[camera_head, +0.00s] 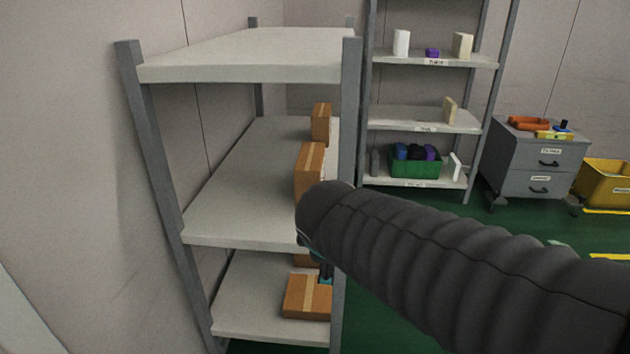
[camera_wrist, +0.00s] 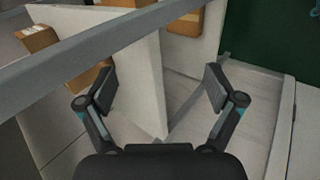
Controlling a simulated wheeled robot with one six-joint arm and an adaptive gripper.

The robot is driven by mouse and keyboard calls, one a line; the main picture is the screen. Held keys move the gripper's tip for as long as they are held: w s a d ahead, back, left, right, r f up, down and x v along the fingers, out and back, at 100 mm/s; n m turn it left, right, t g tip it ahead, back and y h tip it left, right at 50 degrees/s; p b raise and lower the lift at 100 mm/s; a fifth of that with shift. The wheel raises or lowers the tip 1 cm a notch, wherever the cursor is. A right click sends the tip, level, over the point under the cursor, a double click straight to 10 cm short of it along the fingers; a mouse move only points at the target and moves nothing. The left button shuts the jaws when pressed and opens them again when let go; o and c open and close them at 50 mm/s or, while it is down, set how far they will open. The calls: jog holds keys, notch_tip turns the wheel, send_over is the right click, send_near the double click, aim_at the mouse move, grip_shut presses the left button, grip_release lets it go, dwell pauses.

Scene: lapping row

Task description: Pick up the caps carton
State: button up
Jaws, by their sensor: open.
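Several brown taped cartons sit on the grey-framed shelf rack, and I cannot read which one is the caps carton. In the head view, one carton (camera_head: 321,124) stands at the back of the middle shelf, another (camera_head: 309,165) nearer, and a wider one (camera_head: 306,297) lies on the bottom shelf. The wrist view shows a carton at left (camera_wrist: 38,39), one at top (camera_wrist: 188,24) and part of another behind the left finger. My gripper (camera_wrist: 160,88) is open and empty, beside the rack's shelves and metal rail. In the head view my arm mostly hides it.
The rack's grey post (camera_head: 347,110) and its middle shelf (camera_head: 235,190) stand close to my arm. A second rack (camera_head: 425,120) holds small boxes and a green bin (camera_head: 415,167). A drawer cabinet (camera_head: 535,165) and yellow bin (camera_head: 603,185) are at right. Green floor lies between.

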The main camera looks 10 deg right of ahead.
aim_at(310, 156)
jog(key=w+a+r+n+t, duration=0.1)
jog(key=w+n, duration=0.2)
jog(key=w+a+r+n, duration=0.1)
jog(key=w+n, duration=0.2)
jog(key=n, duration=0.1)
jog(key=w+a+r+n+t+b, duration=0.1)
jog(key=w+n, duration=0.3)
jog(key=shift+r+t+h, duration=0.2)
jog(key=shift+t+h, duration=0.1)
jog(key=shift+h, duration=0.1)
jog(key=w+d+r+n+t+h, duration=0.1)
jog(key=w+d+r+n+t, duration=0.1)
jog(key=w+r+n, duration=0.5)
jog(key=shift+n, duration=0.3)
jog(key=b+x, duration=0.2)
jog(key=x, duration=1.1)
jog(key=shift+f, duration=0.3)
grip_shut()
